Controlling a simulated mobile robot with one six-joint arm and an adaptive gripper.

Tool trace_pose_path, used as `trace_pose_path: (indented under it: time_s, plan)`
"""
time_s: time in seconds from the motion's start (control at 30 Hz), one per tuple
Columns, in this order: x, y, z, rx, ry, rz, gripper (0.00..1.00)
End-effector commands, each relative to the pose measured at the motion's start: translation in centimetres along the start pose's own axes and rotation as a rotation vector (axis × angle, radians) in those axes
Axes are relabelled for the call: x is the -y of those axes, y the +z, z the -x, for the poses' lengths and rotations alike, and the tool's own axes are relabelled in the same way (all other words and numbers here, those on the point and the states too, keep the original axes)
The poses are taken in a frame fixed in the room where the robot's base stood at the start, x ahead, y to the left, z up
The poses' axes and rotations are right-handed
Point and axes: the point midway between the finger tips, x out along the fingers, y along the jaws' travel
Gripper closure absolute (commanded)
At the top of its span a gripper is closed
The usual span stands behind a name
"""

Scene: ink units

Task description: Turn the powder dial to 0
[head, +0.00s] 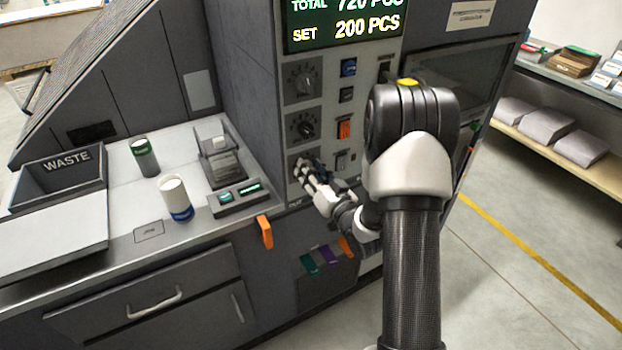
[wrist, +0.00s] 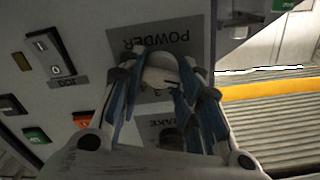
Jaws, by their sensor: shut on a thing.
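The powder dial (wrist: 160,76) is a pale knob on the grey panel, under a label reading POWDER that appears upside down in the wrist view. My gripper (wrist: 158,68) is shut on this knob, with a blue-lined finger on either side.
Two other black dials, the upper (head: 302,80) and the middle (head: 303,126), sit above. An orange switch (head: 344,129) and a blue button (head: 348,67) are close to the right.

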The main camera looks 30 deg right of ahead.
Motion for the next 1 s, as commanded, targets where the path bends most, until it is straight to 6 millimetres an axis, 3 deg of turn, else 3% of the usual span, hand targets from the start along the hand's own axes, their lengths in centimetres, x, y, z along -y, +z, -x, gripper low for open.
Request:
trace_pose_path:
  time_s: [0.3,0.83,0.87,1.0]
  plan:
    - [0.01,0.06,-0.01,0.000,0.000,0.114,0.92]
    - [0.05,-0.04,-0.01,0.000,0.000,0.135,0.92]
    - [0.05,-0.04,-0.02,0.000,0.000,0.135,0.66]
    - [0.05,-0.04,-0.01,0.000,0.000,0.134,0.57]
